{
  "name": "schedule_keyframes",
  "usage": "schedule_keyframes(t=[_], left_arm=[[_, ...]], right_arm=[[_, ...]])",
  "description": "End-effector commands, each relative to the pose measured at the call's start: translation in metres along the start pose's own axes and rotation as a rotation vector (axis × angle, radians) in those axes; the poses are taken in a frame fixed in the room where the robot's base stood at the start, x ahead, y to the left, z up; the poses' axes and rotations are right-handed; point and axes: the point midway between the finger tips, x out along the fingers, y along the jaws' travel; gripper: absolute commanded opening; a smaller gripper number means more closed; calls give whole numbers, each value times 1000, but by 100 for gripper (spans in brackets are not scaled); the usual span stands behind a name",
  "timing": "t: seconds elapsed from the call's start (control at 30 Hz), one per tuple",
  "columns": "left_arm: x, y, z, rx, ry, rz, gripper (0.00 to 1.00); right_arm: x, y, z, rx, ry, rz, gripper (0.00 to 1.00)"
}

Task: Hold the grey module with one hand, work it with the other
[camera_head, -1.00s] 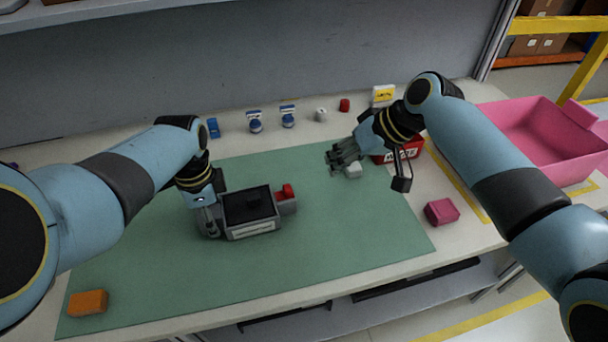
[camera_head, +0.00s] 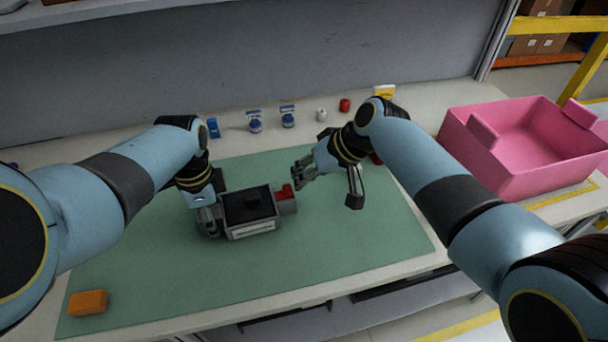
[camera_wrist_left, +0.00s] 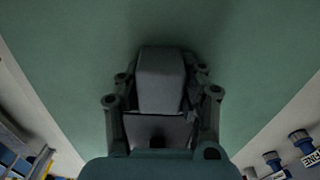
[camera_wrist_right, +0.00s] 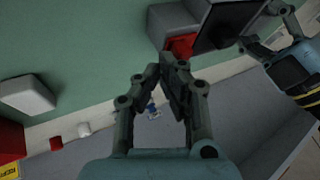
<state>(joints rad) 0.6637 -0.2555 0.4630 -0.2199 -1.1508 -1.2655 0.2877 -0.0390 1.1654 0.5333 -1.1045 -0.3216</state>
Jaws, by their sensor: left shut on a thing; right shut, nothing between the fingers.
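The grey module (camera_head: 262,222) with a black top sits on the green mat (camera_head: 160,265). A red part (camera_head: 284,191) stands on a grey block at its right side; it also shows in the right wrist view (camera_wrist_right: 181,45). My left gripper (camera_head: 208,218) is shut on the module's left end, a grey block in the left wrist view (camera_wrist_left: 160,80). My right gripper (camera_head: 300,176) is shut and empty, its fingertips just right of the red part. In the right wrist view the fingertips overlap the red part's edge; I cannot tell whether they touch.
An orange block (camera_head: 88,302) lies at the mat's front left. A pink bin (camera_head: 530,150) stands at the right. Small blue, white and red items, such as a red one (camera_head: 345,105), line the back. A white block (camera_wrist_right: 28,94) lies on the mat, hidden from the head by my right arm.

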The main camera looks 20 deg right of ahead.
Motion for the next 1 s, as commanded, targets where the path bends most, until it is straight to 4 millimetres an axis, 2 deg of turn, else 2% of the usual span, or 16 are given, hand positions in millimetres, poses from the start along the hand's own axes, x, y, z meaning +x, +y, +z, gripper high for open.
schedule_keyframes(t=[0.2,0.5,0.63,0.83,1.0], left_arm=[[0,0,0,0,0,0,0],[0,0,-1,0,1,0,0],[0,0,-1,0,1,0,0],[0,0,0,0,1,0,0],[0,0,0,0,0,0,0]], right_arm=[[11,-21,0,2,1,-4,0],[11,-20,0,1,0,-2,0],[7,-12,0,1,0,1,0],[-13,19,0,0,1,2,0],[-53,16,0,-2,4,1,0]])
